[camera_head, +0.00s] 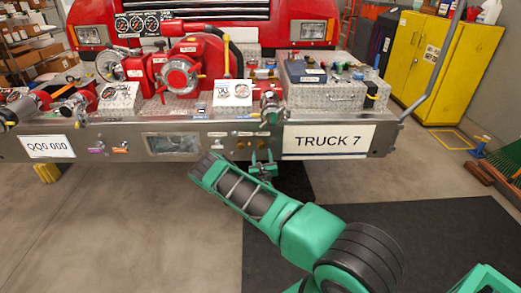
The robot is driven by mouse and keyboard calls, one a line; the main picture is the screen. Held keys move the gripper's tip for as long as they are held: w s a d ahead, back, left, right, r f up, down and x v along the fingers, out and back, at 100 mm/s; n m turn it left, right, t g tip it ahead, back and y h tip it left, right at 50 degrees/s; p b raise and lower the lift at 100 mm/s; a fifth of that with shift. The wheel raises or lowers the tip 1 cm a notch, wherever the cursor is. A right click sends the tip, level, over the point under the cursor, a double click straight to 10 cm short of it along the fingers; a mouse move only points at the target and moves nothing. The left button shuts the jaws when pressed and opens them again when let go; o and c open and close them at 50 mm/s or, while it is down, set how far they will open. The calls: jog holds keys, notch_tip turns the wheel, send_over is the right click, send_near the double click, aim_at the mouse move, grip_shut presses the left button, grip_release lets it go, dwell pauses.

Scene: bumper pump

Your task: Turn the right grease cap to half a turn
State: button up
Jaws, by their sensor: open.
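The front bumper of a red fire truck (215,128) spans the view. Two small brass-coloured fittings, apparently the grease caps, sit low on its front face under tiny labels. The right one (260,144) is close to my gripper and partly hidden by it; its turn angle is too small to read. My gripper (262,158) is open, its green fingers pointing at the bumper just below and around that fitting. I cannot tell whether it touches.
A red pump with a round silver face (180,75) stands on the bumper top. A TRUCK 7 plate (328,139) is right of my gripper. A yellow cabinet (445,62) stands at the right. The floor at left is clear.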

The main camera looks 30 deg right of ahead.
aim_at(261, 147)
jog(key=x, duration=0.7)
jog(key=shift+w, duration=0.1)
jog(key=c, duration=1)
